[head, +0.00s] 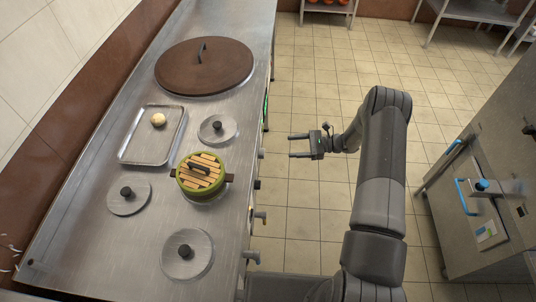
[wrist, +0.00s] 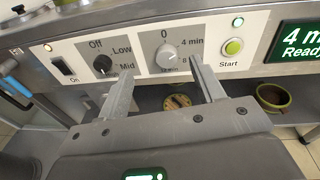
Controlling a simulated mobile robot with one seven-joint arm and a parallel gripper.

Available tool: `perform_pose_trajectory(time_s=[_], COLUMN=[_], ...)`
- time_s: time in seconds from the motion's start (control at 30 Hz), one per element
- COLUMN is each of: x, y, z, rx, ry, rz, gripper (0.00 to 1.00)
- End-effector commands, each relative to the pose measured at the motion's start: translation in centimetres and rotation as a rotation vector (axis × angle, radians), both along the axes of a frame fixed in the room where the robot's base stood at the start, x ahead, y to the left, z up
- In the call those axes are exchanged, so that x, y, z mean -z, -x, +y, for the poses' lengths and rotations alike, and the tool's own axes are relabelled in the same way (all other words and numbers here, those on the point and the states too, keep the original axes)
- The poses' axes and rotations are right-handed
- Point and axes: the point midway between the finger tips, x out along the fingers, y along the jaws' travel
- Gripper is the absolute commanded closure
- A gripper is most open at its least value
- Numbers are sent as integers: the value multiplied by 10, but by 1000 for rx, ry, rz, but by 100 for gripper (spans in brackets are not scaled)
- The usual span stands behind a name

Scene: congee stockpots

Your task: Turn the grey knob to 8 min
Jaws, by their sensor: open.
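A black knob (wrist: 103,64) marked Off, Low, Mid, a black switch (wrist: 63,66) and a green Start button (wrist: 233,46) flank the grey knob. The steel counter (head: 100,235) carries a green steamer (head: 200,172), a brown lid (head: 190,75) and a tray (head: 137,148).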

Motion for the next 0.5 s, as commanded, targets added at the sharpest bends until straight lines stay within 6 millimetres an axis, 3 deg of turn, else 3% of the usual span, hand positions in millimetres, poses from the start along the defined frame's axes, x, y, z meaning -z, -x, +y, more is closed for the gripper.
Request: perform_pose_trajectory(time_s=[0.03,0.2,0.37,0.5], x=[17,49,59,59], y=[2,4,5,5], z=[0,-1,1,16], rx=[21,75,92,91], ry=[-25,-81,-100,-100], rz=[26,81,98,98], gripper=[38,38,38,38])
